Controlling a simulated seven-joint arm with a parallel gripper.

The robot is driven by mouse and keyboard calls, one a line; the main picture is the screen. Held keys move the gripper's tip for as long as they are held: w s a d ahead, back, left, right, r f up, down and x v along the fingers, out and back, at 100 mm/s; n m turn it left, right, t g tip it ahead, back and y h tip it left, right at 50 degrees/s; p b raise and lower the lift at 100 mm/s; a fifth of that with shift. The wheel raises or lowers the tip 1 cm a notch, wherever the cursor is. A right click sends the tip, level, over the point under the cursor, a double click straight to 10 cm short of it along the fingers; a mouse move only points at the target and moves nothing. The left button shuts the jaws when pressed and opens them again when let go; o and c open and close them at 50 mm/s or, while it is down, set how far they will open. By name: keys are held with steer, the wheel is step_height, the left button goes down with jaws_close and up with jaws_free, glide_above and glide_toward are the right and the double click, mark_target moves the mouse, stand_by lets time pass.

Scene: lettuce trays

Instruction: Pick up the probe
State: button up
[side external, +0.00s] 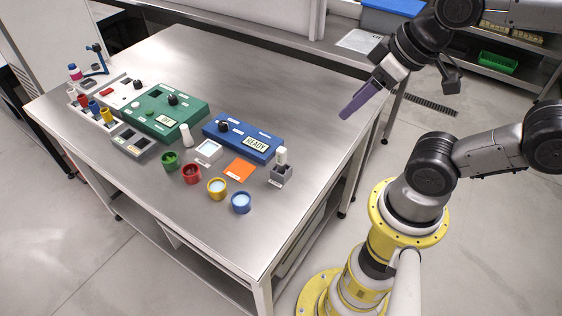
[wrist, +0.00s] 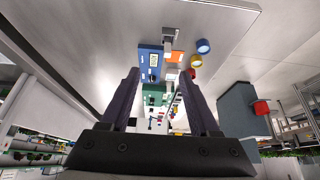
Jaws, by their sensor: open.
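My gripper (side external: 352,106) has purple fingers and is raised above the right end of the steel table, empty and apart from everything. In the wrist view my gripper's two fingers (wrist: 163,82) stand wide apart with nothing between them. A white cylindrical piece (side external: 281,156) stands upright in a small grey holder (side external: 280,176) near the right front of the table; it may be the probe. Another white upright piece (side external: 185,134) stands between the green and blue devices. I cannot tell for certain which is the probe.
A blue device (side external: 243,138) showing "READY" and a green device (side external: 157,115) lie on the table (side external: 318,130). Green, red (side external: 191,174), yellow (side external: 216,188) and blue (side external: 241,202) cups line the front, near an orange square (side external: 239,168). The table's back is clear.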

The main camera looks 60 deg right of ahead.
steer(key=n+g, duration=0.6)
steer(key=n, duration=1.6)
glide_above(281, 149)
step_height(281, 149, down, 7)
steer(key=f, duration=0.8)
steer(key=shift+w, duration=0.2)
steer(key=shift+s+f, duration=0.15)
steer(key=shift+f, duration=1.25)
steer(key=shift+s+f, duration=0.1)
steer(key=shift+f, duration=1.3)
jaws_close()
